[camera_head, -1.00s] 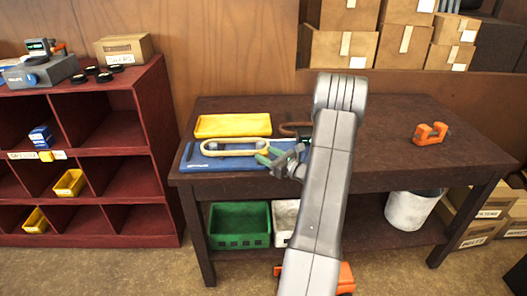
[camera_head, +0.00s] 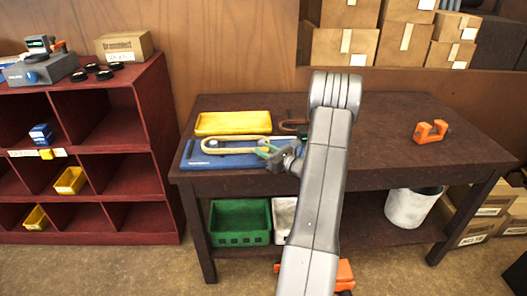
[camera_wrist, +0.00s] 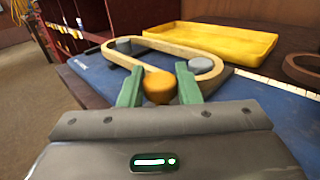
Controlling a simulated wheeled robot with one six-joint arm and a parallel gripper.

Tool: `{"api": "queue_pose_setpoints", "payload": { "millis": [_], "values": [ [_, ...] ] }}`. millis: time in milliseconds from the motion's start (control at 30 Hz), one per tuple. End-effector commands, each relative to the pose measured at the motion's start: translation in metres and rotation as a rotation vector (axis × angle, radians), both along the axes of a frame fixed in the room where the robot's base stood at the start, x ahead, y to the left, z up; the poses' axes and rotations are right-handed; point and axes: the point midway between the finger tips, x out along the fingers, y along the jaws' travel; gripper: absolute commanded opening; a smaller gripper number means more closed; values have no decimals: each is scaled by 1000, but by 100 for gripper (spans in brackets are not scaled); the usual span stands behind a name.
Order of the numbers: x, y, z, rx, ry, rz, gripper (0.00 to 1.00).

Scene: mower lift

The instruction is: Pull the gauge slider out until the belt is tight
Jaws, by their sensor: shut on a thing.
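The blue gauge board (camera_head: 190,155) lies on the dark table's left part and also shows in the wrist view (camera_wrist: 88,68). A tan belt (camera_head: 232,138) forms a long loop on it; in the wrist view the belt (camera_wrist: 180,47) passes round a left grey post (camera_wrist: 124,44) and a right grey post (camera_wrist: 200,65). My gripper (camera_head: 266,151) is at the board's right part. In the wrist view its green fingers (camera_wrist: 160,90) are shut on a round golden knob (camera_wrist: 160,86), which I take as the slider's. The knob hides part of the belt's near side; I cannot tell how tight it is.
A yellow tray (camera_head: 233,123) stands just behind the board. A brown ring-like object (camera_wrist: 302,68) lies to its right. An orange clamp-like object (camera_head: 430,132) sits at the table's right. The table between (camera_head: 385,140) is clear. A red shelf (camera_head: 148,130) stands at the left.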

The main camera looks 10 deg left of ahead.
Motion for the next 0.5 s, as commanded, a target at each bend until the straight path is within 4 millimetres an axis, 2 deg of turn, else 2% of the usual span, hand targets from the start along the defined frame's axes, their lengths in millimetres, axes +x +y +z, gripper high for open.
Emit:
{"api": "queue_pose_setpoints", "payload": {
  "millis": [167,433,467,500],
  "values": [
    [7,-25,-2,-1,-3,-3,0],
    [8,-26,0,-1,0,-2,0],
    [8,-26,0,-1,0,-2,36],
    [8,-26,0,-1,0,-2,44]
  ]
}}
